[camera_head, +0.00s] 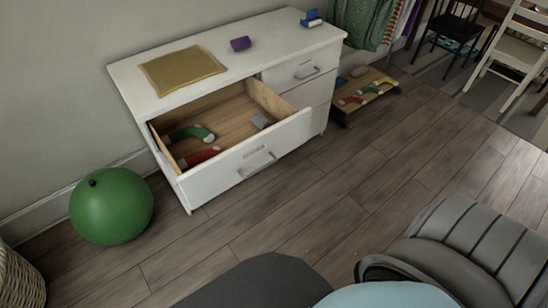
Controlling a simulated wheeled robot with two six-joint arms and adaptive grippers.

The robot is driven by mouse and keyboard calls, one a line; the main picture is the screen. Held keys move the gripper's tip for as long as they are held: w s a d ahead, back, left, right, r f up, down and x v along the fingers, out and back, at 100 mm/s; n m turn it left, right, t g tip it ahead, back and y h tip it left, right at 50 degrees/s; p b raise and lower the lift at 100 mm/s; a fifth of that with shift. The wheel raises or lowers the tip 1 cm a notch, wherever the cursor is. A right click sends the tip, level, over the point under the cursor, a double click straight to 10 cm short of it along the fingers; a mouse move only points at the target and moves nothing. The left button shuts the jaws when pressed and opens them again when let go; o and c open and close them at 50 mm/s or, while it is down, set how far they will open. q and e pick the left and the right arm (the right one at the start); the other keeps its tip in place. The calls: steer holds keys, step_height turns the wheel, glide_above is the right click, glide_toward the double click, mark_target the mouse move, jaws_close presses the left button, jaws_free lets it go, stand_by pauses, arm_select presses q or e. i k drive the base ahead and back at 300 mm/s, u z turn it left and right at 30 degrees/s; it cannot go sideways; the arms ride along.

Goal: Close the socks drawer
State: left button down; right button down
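A white dresser (135,88) stands against the wall. Its wide left drawer (217,170) is pulled well out, showing a wooden inside. A green sock (187,134) and a red sock (199,157) lie at its left end, and a small grey item (261,120) lies near its right end. The drawer's front has a metal handle (257,166) and a label too small to read. The smaller drawer at the upper right (292,73) looks shut. Neither of my grippers is in view.
A mustard cloth (182,70), a purple item (241,44) and a blue item (311,18) lie on top. A green ball (111,206) sits left. A low wooden box (367,91) with socks stands right. Floor (290,205) before the drawer is clear; large grey shapes fill the bottom right.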

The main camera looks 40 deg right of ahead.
mark_target(227, 112)
steer(key=k, duration=0.5)
steer(key=z, duration=1.7)
steer(key=i, duration=0.5)
steer(key=z, duration=0.05)
